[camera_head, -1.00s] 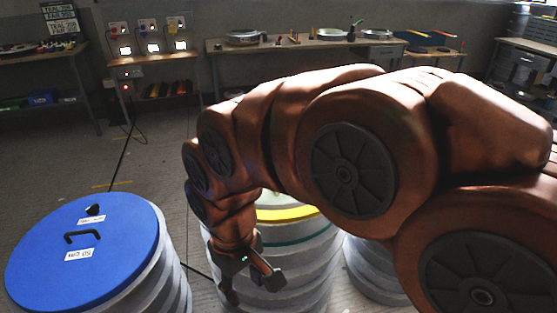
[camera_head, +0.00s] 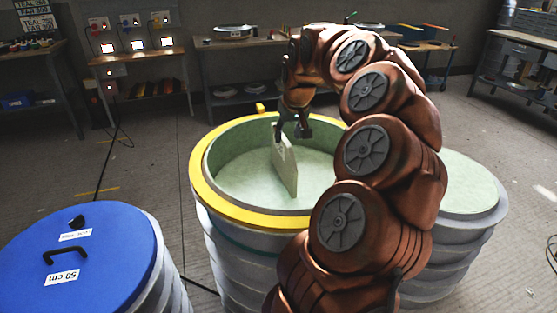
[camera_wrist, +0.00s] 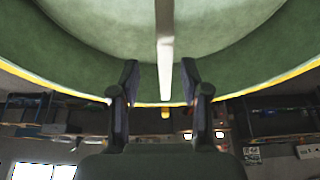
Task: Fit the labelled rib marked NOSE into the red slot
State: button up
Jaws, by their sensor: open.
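A pale upright plate, which looks like a rib (camera_head: 285,165), stands inside the round mould with a yellow rim (camera_head: 215,207). No NOSE label can be read on it, and I see no red slot. My gripper (camera_head: 292,132) is at the plate's upper far end, fingers pointing down. In the wrist view the plate's thin edge (camera_wrist: 165,45) runs down between the two open fingers (camera_wrist: 158,78), with a gap on both sides. The plate's lower edge and how it is seated cannot be made out.
A blue lid (camera_head: 110,235) with a black handle and "50 cm" label covers the container at left. Another pale-topped mould (camera_head: 462,180) stands at right, partly behind my arm. Benches line the back wall.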

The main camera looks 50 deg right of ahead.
aim_at(282, 147)
jog(key=shift+x, duration=1.2)
jog(key=shift+w+p+x, duration=0.2)
jog(key=shift+x, duration=1.1)
jog(key=shift+w+p+x, duration=0.15)
jog(key=shift+w+x, duration=0.05)
jog(key=shift+x, duration=1.1)
jog(key=shift+a+r, duration=0.1)
jog(key=shift+r, duration=0.05)
grip_shut()
